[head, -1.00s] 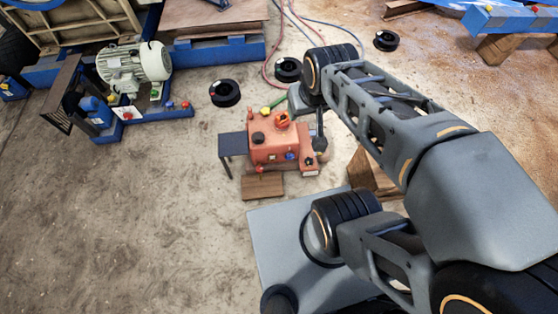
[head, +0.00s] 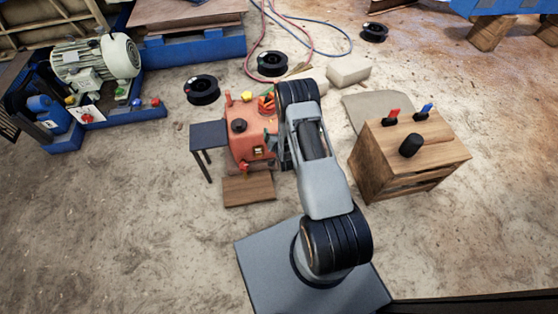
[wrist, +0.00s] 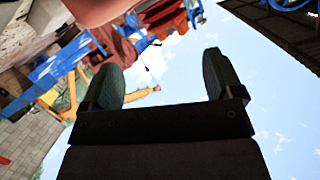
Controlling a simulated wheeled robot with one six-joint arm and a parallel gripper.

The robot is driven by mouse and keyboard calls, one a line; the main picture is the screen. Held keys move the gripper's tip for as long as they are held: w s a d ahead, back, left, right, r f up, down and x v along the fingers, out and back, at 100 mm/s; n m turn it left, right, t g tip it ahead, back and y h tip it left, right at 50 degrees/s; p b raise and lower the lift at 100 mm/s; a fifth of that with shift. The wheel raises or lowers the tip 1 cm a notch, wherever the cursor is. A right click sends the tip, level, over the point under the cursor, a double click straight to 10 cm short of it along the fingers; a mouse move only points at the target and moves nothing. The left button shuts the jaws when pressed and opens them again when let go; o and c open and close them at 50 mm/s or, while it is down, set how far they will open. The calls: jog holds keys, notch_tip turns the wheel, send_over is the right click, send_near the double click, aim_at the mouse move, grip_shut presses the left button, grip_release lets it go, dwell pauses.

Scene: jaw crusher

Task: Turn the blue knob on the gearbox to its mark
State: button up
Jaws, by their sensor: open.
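The gearbox (head: 243,122) is an orange-red box on the floor left of my arm in the head view. I cannot make out the blue knob; my arm covers the right part of the gearbox. My gripper (wrist: 160,62) is open and empty in the wrist view, with its two dark green fingers wide apart against the sky. In the head view it is mostly hidden behind my arm.
A small dark table (head: 208,135) and a wooden board (head: 249,189) adjoin the gearbox. A wooden crate (head: 400,160) with red, blue and black knobs stands to the right. Black spools (head: 202,90) and hoses lie behind. The floor at front left is clear.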

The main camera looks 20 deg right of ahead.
jog(key=s+f+m+t+h+b, duration=0.1)
jog(key=s+f+b, duration=0.3)
jog(key=f, duration=0.5)
jog(key=s+f+t+b, duration=0.2)
jog(key=s+f, duration=0.4)
jog(key=f, duration=0.3)
jog(key=shift+m, duration=0.3)
jog(key=shift+w+d+r+b, duration=0.1)
jog(key=shift+w+d+b, duration=0.55)
jog(key=shift+w, duration=1.6)
jog(key=shift+w+d+r+b, duration=0.1)
jog(key=shift+w+d+b, duration=0.15)
jog(key=shift+w+b, duration=1.4)
jog(key=shift+w+d+b, duration=0.3)
jog(key=shift+w+d, duration=0.15)
jog(key=shift+w, duration=2.35)
jog(key=c, duration=0.9)
